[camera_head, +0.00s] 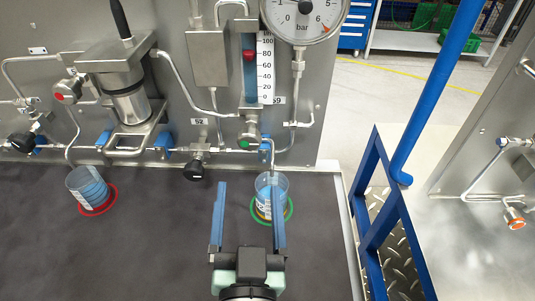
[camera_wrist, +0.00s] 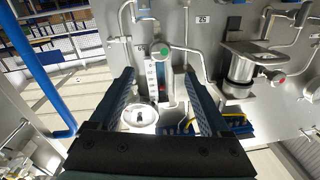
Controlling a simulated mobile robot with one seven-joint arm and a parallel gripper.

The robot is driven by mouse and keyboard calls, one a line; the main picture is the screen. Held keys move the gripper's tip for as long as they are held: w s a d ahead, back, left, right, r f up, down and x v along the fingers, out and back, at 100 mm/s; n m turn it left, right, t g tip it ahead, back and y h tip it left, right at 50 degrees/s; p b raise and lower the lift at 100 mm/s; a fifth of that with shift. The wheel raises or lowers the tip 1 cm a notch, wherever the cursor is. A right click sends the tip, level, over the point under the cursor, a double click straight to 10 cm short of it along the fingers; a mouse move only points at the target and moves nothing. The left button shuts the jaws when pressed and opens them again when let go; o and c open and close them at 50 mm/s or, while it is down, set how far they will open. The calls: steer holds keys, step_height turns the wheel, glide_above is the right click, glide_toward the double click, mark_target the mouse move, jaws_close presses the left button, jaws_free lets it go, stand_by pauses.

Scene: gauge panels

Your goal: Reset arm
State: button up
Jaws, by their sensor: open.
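My gripper (camera_head: 249,188) is open and empty above the dark bench top, in front of the panel. Its two blue fingers point toward the panel, and the right finger overlaps a clear beaker in the head view. In the wrist view my gripper (camera_wrist: 159,74) shows both fingers wide apart with nothing between them but the panel beyond. The clear beaker (camera_head: 265,182) stands on a green ring (camera_head: 291,209) under a bent outlet pipe. Another beaker (camera_head: 87,183), bluish, stands tilted in the picture on a red ring (camera_head: 112,201) at the left.
The panel carries a bar gauge (camera_head: 302,16), a scaled flow tube (camera_head: 264,70), a steel vessel (camera_head: 124,98), pipes and black-knobbed valves (camera_head: 196,170). A blue frame (camera_head: 378,220) and another panel (camera_head: 497,150) stand at right. The bench's left and front are clear.

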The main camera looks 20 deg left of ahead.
steer(key=w+d+r+t+h+p, duration=0.1)
steer(key=w+d+r+t, duration=0.15)
steer(key=r, duration=0.75)
steer(key=w+d+r+t+p, duration=0.1)
steer(key=w+d+r+t, duration=0.15)
steer(key=r, duration=0.65)
steer(key=s+d+r+m+t+h, duration=0.1)
steer(key=s+d+r+t+h, duration=0.1)
steer(key=r, duration=0.9)
steer(key=s+d+r+m+t+h+p, duration=0.1)
steer(key=s+d+r+t+h, duration=0.1)
steer(key=r, duration=0.9)
steer(key=shift+s+d+r+t+h, duration=0.25)
steer(key=shift+d+t+h, duration=0.35)
steer(key=shift+d, duration=0.6)
steer(key=shift+f, duration=0.2)
